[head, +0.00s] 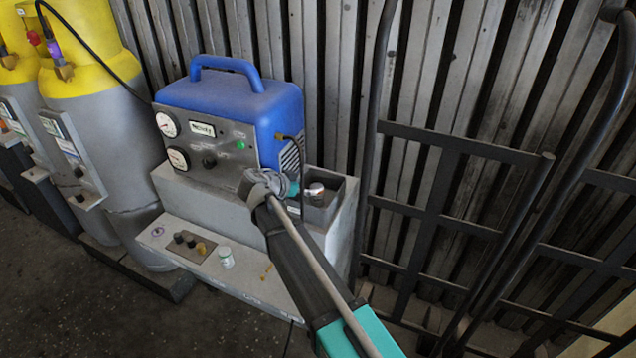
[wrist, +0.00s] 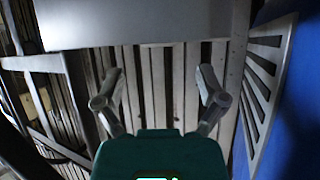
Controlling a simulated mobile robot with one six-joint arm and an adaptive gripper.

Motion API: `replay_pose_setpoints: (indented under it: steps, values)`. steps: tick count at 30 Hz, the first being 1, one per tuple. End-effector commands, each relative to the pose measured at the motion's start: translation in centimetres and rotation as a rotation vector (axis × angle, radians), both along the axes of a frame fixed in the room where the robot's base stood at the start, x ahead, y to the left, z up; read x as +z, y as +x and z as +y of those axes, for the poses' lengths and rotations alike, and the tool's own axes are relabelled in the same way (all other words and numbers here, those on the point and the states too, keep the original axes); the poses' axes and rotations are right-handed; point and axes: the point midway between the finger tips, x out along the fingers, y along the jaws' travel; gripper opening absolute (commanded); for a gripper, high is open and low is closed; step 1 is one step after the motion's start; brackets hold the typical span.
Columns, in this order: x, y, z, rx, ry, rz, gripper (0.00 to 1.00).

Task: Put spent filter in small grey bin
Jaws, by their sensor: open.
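The small grey bin (head: 346,192) is the dark open box at the right end of the grey housing top, beside the blue blower. A small white cylinder with a dark band (head: 316,188) shows in its opening, partly behind my arm. Another small white cylinder with a green label (head: 226,258) stands upright on the lower front ledge. I cannot tell from the pictures which one is the spent filter. My gripper (head: 272,184) is above the housing, just left of the bin in the picture. In the wrist view my gripper (wrist: 160,88) has its fingers wide apart, with nothing between them.
The blue blower (head: 225,105) stands close behind my gripper; its vent slats (wrist: 268,80) show in the wrist view. A plate with several small fittings (head: 184,244) lies on the ledge. Grey and yellow cylinders (head: 105,130) stand left, a dark metal trolley frame (head: 450,150) right.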

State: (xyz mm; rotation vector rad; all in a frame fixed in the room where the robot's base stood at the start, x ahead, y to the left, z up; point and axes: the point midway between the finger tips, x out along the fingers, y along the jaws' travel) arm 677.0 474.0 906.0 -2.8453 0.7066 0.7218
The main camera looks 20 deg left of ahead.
Motion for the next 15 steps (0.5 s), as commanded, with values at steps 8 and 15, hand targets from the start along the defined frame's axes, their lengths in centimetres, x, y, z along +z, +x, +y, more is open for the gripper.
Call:
replay_pose_setpoints:
  steps: [8,15]
  values:
    - [2.5,-3.5,1.8,0.002,0.001,0.000,0.90]
    - [3.2,-5.0,2.6,0.001,0.000,0.000,0.90]
